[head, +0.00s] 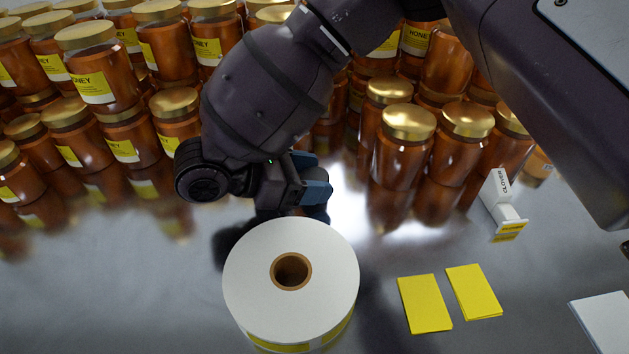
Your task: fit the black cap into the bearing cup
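I cannot make out a black cap or a bearing cup in the head view. My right gripper (316,188) hangs over the steel table, behind the large roll of white labels. Its blue finger pads show side-on, partly hidden by its own dark body, so I cannot see whether they are apart or hold anything. My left gripper is not in view.
The label roll (245,295) stands at the front centre. Stacked honey jars (402,150) fill the back. Two yellow card stacks (425,304) (474,291), a white clover sign (500,200) and a white sheet (606,320) lie right. The steel table (110,290) is clear at front left.

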